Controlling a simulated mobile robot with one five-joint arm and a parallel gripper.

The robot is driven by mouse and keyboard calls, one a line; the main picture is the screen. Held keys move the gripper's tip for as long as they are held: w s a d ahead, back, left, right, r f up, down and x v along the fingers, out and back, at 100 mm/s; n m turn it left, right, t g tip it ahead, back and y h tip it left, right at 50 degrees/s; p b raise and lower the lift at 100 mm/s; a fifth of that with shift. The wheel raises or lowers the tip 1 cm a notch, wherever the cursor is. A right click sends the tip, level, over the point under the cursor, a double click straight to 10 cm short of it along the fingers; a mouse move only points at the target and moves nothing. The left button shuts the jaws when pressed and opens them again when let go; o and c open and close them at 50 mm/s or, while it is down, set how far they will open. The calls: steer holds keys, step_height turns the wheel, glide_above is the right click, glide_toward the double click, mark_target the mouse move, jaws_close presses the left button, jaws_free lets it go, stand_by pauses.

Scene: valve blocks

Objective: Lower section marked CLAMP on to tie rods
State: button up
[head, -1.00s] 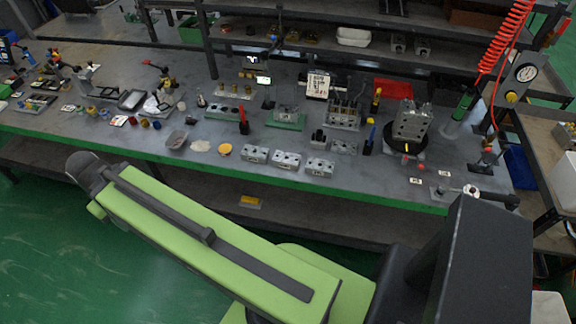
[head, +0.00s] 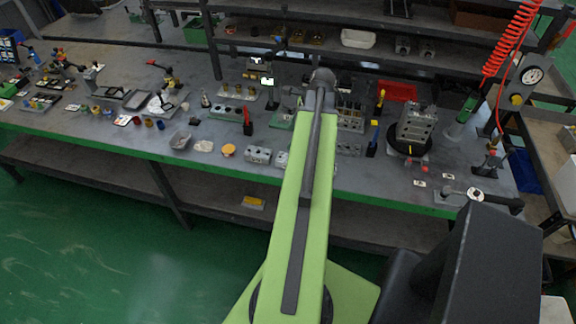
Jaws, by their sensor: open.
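Small silver valve sections lie along the bench's front edge. One section (head: 257,155) shows whole and the one beside it (head: 282,159) is partly covered by my arm. Their markings are too small to read, so I cannot tell which is marked CLAMP. An upright grey metal block assembly (head: 416,122) stands on a black round base (head: 400,146) at the right. Tie rods cannot be made out clearly on it. My green arm reaches up the middle of the head view over the bench. My gripper does not show.
The grey bench (head: 225,132) has a green front edge. A red tray (head: 397,91), a red upright tool (head: 247,122) and a blue-topped black tool (head: 372,139) stand near the blocks. A red coiled hose (head: 507,45) hangs at the right. A shelf runs behind.

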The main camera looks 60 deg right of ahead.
steer(key=s+d+m, duration=0.3)
steer(key=s, duration=0.2)
steer(key=b+x, duration=0.5)
steer(key=x, duration=0.1)
steer(key=b+x, duration=0.6)
steer(key=shift+w+d+f+b, duration=0.1)
steer(key=shift+w+d+b, duration=0.1)
steer(key=shift+w+b, duration=0.1)
steer(key=shift+w, duration=0.1)
steer(key=b+x, duration=0.5)
steer(key=shift+f, duration=0.2)
steer(key=shift+r, duration=0.2)
steer(key=shift+c, duration=0.5)
jaws_close()
